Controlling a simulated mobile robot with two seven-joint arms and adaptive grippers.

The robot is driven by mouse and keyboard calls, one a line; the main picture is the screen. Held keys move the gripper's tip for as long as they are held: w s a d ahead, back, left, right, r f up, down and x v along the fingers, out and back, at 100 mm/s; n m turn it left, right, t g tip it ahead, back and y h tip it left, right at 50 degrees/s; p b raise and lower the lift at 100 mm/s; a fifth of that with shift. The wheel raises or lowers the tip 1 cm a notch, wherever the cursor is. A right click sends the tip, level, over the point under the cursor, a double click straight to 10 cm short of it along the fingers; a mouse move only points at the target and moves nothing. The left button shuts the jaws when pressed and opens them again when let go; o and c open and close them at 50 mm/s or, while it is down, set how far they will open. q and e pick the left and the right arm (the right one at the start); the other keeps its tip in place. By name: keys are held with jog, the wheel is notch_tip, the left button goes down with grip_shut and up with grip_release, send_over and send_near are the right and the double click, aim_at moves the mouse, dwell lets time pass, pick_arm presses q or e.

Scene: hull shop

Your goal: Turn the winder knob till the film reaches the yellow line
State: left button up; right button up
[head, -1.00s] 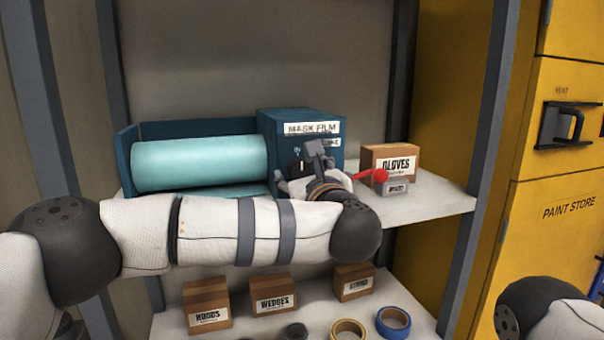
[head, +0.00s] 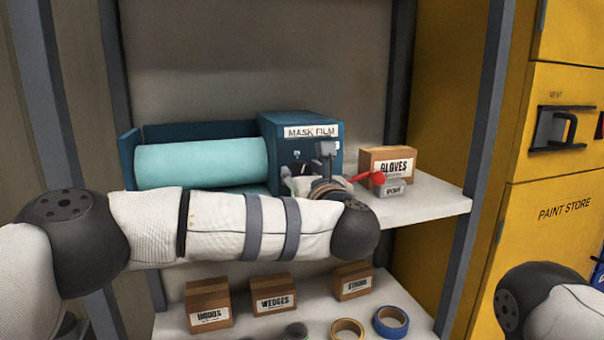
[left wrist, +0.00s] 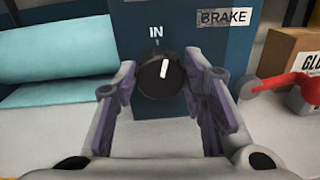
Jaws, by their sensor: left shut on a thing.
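The teal film roll (head: 200,160) lies in a blue winder (head: 300,122) labelled MASK FILM on the upper shelf. The black winder knob (left wrist: 160,73) is on the winder's front under the word IN. Its white mark points up, tilted slightly right. My left gripper (left wrist: 162,84) is shut on the knob, one finger on each side; in the head view the gripper (head: 300,176) and arm hide the knob and part of the roll's lower side. I cannot make out the yellow line. My right gripper is out of view; only part of that arm shows at lower right.
A red-ended lever (left wrist: 285,84) is close to the right of my left gripper, near the BRAKE label (left wrist: 224,16). A GLOVES box (head: 386,160) stands beside the winder. Boxes and tape rolls (head: 391,321) sit on the lower shelf. A yellow PAINT STORE cabinet (head: 560,235) is at right.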

pick_arm(q)
jog(key=m, duration=0.2)
jog(key=shift+d+m, duration=0.1)
jog(key=shift+m, duration=0.3)
jog(key=m, duration=0.7)
jog(key=shift+w+d+f+m+g, duration=0.1)
jog(key=shift+m+g, duration=0.2)
jog(key=shift+m, duration=0.1)
jog(key=m, duration=0.4)
jog(key=shift+y, duration=0.4)
jog(key=m, duration=0.6)
jog(key=shift+d+f+y, duration=0.1)
jog(key=shift+f+y, duration=0.1)
jog(key=shift+y, duration=0.1)
jog(key=m, duration=0.3)
jog(key=shift+m, duration=2)
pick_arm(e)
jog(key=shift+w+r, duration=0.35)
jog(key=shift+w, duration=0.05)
